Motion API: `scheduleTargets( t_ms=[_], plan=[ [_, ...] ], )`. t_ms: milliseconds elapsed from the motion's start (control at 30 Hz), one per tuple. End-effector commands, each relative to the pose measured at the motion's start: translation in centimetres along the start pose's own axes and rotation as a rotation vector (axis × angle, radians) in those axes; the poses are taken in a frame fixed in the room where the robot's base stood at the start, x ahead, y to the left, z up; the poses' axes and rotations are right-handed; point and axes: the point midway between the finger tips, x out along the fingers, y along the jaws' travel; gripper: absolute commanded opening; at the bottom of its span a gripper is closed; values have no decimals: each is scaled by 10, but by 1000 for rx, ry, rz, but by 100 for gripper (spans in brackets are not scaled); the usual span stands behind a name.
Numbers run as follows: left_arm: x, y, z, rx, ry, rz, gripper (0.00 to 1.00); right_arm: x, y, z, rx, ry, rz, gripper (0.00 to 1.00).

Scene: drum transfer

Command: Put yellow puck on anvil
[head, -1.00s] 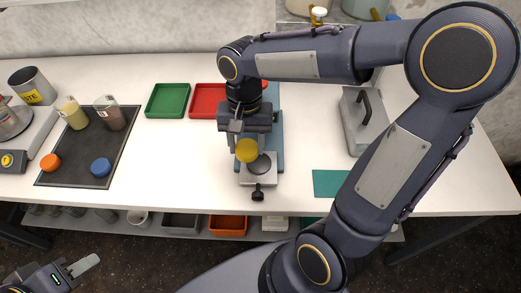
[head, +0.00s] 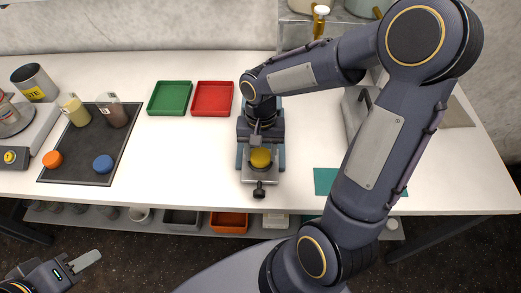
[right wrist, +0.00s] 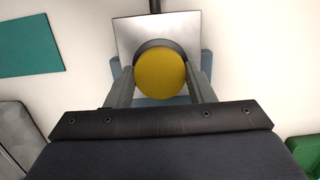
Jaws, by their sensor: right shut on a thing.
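The yellow puck (head: 261,157) is between the fingers of my right gripper (head: 260,151), which is shut on it. The right wrist view also shows the puck (right wrist: 160,75) between the two grey fingers. The puck is over the dark round anvil (right wrist: 150,44) on a silver plate (head: 250,177); the puck hides most of the anvil. I cannot tell whether the puck touches it. My left gripper (head: 82,262) is low at the left, away from the table, and its opening is unclear.
A green tray (head: 170,98) and a red tray (head: 212,99) stand left of my right arm. An orange puck (head: 52,159) and a blue puck (head: 103,164) lie on a dark mat (head: 75,174). A teal sheet (head: 326,181) lies at the right.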

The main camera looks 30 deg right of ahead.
Motion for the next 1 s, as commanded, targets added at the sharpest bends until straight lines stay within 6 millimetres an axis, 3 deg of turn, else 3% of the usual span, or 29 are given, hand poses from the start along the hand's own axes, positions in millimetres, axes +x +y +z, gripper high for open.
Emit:
scheduleTargets(
  t_ms=[33, 67, 200, 467, 633, 1000],
  plan=[
    [3, -1, 1, 0, 0, 0, 36, 3, 0, -1, 0, 0, 0, 26],
    [2, -1, 1, 0, 0, 0, 36, 2, 0, 0, 0, 0, 0, 51],
    [1, -1, 1, 0, 0, 0, 36, 2, 0, 0, 0, 0, 0, 69],
    [1, 0, 0, 0, 0, 0, 36, 1, 0, 0, 0, 0, 0, 70],
    [-1, 0, -1, 0, 0, 0, 36, -10, -1, -1, 1, 3, -2, 70],
    [-1, 0, 0, 0, 0, 0, 36, -86, -1, 0, 1, 4, -3, 70]
  ],
)
